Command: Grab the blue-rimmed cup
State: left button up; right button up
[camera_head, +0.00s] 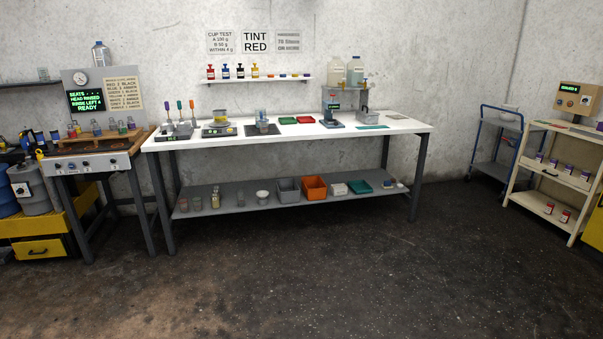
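No cup with a clearly blue rim can be made out at this distance. A small clear container (262,126) with yellowish and bluish tones stands on a dark pad on the white workbench (405,124). Another small container (221,116) sits on a scale left of it. Several small glass vessels stand on the wooden-topped station at the left. A clear cup (215,198) and a white bowl-like vessel (262,196) stand on the bench's lower shelf. Neither of my grippers shows.
Grey (288,190) and orange (314,188) bins sit on the lower shelf. A blue cart (484,147) and a cream shelf unit (545,203) stand at the right. Drums (35,188) stand at the far left. The floor (310,280) before the bench is clear.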

aim_at(263, 123)
jog(key=i, duration=2.3)
